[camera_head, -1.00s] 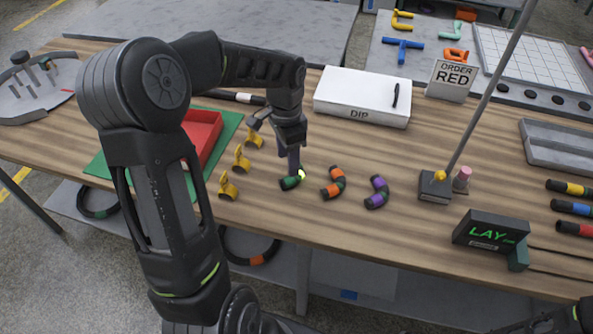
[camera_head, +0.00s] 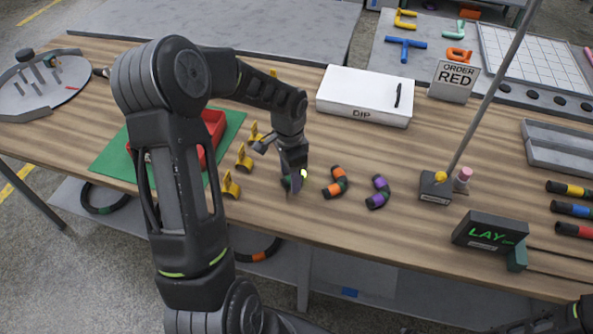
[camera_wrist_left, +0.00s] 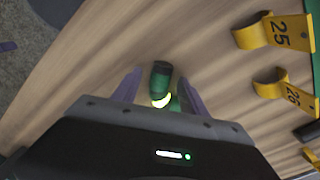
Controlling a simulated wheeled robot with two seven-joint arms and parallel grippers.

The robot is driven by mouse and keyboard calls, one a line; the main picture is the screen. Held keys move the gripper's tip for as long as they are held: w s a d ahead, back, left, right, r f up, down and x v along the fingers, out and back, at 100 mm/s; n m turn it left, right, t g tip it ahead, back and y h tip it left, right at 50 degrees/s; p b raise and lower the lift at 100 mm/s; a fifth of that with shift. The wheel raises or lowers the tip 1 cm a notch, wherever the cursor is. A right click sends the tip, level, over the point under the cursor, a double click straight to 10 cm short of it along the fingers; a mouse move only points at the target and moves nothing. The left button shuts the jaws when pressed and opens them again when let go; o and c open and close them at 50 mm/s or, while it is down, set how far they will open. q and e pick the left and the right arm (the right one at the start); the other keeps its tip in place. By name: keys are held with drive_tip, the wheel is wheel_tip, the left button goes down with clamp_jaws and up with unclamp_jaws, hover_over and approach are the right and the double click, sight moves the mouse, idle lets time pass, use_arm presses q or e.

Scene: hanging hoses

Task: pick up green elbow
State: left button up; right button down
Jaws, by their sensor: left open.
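The green elbow (camera_head: 286,183) lies on the wooden table, mostly hidden behind my left gripper (camera_head: 294,182) in the head view. In the left wrist view the green elbow (camera_wrist_left: 161,76) shows its dark green end and a bright yellow-green band. My left gripper (camera_wrist_left: 160,92) is open, with one purple finger on each side of the elbow and a gap showing on the left. The elbow's lower part is hidden by the gripper body. I cannot tell whether a finger touches it.
An orange-banded elbow (camera_head: 336,182) and a purple-banded elbow (camera_head: 378,192) lie to the right. Yellow numbered clips (camera_head: 231,185) stand to the left, near a red tray (camera_head: 214,124) on a green mat (camera_head: 112,160). A white DIP box (camera_head: 362,96) stands behind.

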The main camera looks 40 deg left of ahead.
use_arm(q)
drive_tip(key=shift+f, duration=0.4)
clamp_jaws()
idle(0.6)
